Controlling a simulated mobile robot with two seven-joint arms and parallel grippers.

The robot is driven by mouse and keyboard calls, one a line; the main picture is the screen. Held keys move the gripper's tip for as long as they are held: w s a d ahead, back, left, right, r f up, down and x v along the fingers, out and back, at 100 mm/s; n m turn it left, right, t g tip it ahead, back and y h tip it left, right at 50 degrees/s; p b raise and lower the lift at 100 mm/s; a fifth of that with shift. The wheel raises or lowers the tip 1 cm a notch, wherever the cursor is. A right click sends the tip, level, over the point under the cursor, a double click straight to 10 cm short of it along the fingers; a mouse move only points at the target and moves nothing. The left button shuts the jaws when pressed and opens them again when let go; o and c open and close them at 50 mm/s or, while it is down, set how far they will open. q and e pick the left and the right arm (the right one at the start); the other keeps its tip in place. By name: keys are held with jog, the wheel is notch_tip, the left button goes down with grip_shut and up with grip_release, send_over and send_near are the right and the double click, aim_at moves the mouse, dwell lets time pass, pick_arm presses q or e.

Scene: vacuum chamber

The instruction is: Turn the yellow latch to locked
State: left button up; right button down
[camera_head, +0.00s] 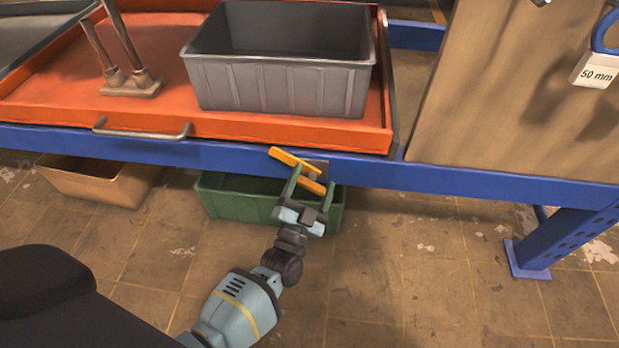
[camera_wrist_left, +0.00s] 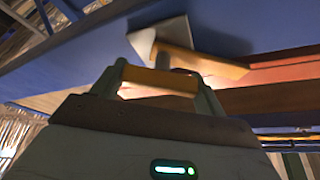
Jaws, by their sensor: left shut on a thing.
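The yellow latch (camera_head: 312,186) sits on the front of the blue table beam, below the orange tray. It shows as two yellow bars by a small grey plate; the upper bar (camera_head: 288,157) slants down to the right. My left gripper (camera_head: 310,184) reaches up from below, with its fingers on either side of the lower bar. In the left wrist view, the fingers (camera_wrist_left: 160,82) are shut on a yellow-orange bar, and the other bar (camera_wrist_left: 205,63) runs slanted behind it beside the grey plate (camera_wrist_left: 160,37). My right gripper is not in view.
A grey bin (camera_head: 285,88) stands in the orange tray (camera_head: 240,126). A tray handle (camera_head: 142,134) sticks out left of the latch. A green bin (camera_head: 240,203) and a brown bin (camera_head: 95,183) are below the beam (camera_head: 380,171).

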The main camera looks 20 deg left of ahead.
pick_arm(q)
jog(key=m+h+p, duration=0.1)
jog(key=m, duration=0.2)
jog(key=m+g+h+p, duration=0.1)
jog(key=m+p, duration=0.1)
jog(key=m, duration=0.2)
jog(key=shift+g+h, duration=0.3)
jog(key=m+g+p, duration=0.1)
jog(key=m+p, duration=0.1)
jog(key=m, duration=0.1)
jog(key=shift+f+h, duration=0.15)
jog(key=shift+h, duration=0.15)
jog(key=shift+f+m+g+p, duration=0.1)
jog(key=shift+m+g+p, duration=0.35)
jog(key=shift+m, duration=0.85)
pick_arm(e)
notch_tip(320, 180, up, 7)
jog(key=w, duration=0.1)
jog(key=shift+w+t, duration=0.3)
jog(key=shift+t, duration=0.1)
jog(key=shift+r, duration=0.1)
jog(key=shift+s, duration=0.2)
pick_arm(q)
jog(key=o, duration=1.4)
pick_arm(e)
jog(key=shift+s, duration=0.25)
